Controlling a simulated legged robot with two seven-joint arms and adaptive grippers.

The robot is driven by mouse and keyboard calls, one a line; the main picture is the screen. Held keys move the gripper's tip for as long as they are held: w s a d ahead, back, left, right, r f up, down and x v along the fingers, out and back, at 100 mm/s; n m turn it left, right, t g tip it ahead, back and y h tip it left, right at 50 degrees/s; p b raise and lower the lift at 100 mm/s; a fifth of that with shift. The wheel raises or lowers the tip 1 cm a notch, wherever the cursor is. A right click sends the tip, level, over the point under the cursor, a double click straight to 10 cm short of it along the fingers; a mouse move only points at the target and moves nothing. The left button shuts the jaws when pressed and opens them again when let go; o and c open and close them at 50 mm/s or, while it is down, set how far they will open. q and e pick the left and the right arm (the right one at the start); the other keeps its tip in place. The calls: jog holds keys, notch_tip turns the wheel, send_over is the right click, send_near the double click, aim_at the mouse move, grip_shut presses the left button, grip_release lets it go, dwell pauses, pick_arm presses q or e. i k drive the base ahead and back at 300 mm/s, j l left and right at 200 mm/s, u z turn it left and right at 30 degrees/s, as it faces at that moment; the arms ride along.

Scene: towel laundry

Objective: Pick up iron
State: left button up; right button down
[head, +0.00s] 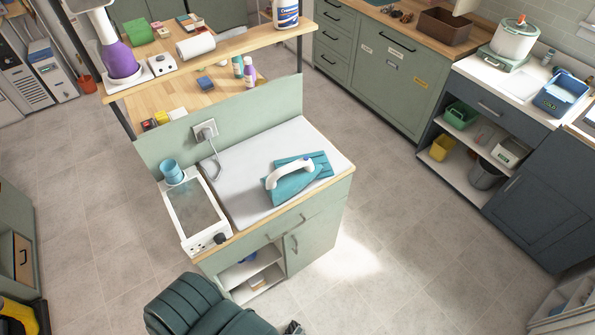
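A grey cord (213,158) hangs from the wall socket (205,130) behind the top.
A white appliance (194,215) with a glassy top and a blue cup (172,171) stand left of the iron. A raised panel and a shelf with bottles lie behind. A dark green padded chair (205,310) stands in front. Open floor (420,240) lies to the right.

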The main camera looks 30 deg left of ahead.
aim_at(288, 180)
jog(key=i+l+u, duration=0.7)
jog(key=l+u, duration=0.2)
jog(key=i+l+u, duration=0.15)
jog(key=l+u, duration=0.15)
jog(key=l, duration=0.1)
